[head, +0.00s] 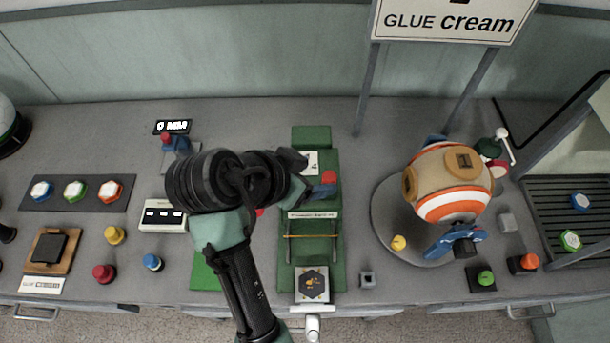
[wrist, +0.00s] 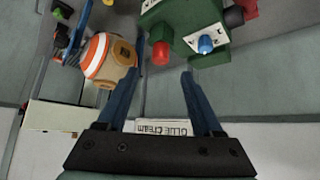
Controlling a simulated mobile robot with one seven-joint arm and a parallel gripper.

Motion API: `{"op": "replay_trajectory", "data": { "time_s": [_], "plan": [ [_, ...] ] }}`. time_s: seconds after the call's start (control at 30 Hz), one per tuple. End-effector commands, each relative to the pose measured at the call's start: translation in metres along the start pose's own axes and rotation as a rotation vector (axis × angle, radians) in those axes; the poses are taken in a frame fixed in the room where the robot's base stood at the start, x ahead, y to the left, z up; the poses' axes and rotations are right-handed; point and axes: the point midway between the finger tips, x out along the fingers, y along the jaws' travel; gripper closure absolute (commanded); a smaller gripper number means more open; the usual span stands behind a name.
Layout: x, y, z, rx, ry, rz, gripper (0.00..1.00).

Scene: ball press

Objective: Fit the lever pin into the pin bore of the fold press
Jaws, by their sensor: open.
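The green fold press (head: 338,255) stands mid-table in the head view, with a band across it and a hexagon-marked plate (head: 312,284) at its front. My arm hides part of its left side. In the wrist view a green block (wrist: 187,14) carries a red knob (wrist: 160,53) and a blue knob (wrist: 206,44) on a white plate. My gripper (wrist: 160,76) is open and empty, its dark blue fingers apart below the block. In the head view my wrist hangs over the press's back left. I cannot make out the lever pin or the pin bore.
A striped orange, white and tan ball (head: 456,182) sits on a grey round base (head: 385,215) at the right; it also shows in the wrist view (wrist: 108,60). Coloured buttons (head: 75,190) line the left. A GLUE cream sign (head: 450,20) stands behind. The back middle-left counter is mostly clear.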

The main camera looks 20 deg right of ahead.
Motion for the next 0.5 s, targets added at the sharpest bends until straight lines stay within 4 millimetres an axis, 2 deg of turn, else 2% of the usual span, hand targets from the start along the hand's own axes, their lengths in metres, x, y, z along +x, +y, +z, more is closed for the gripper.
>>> {"op": "replay_trajectory", "data": {
  "time_s": [0.1, 0.2, 0.5],
  "plan": [
    [-0.016, -0.001, 0.0, 0.001, 0.002, -0.003, 0.32],
    [-0.023, -0.001, 0.0, -0.001, 0.001, -0.002, 0.32],
    [-0.026, 0.0, 0.0, -0.001, 0.0, 0.0, 0.32]
  ]
}}
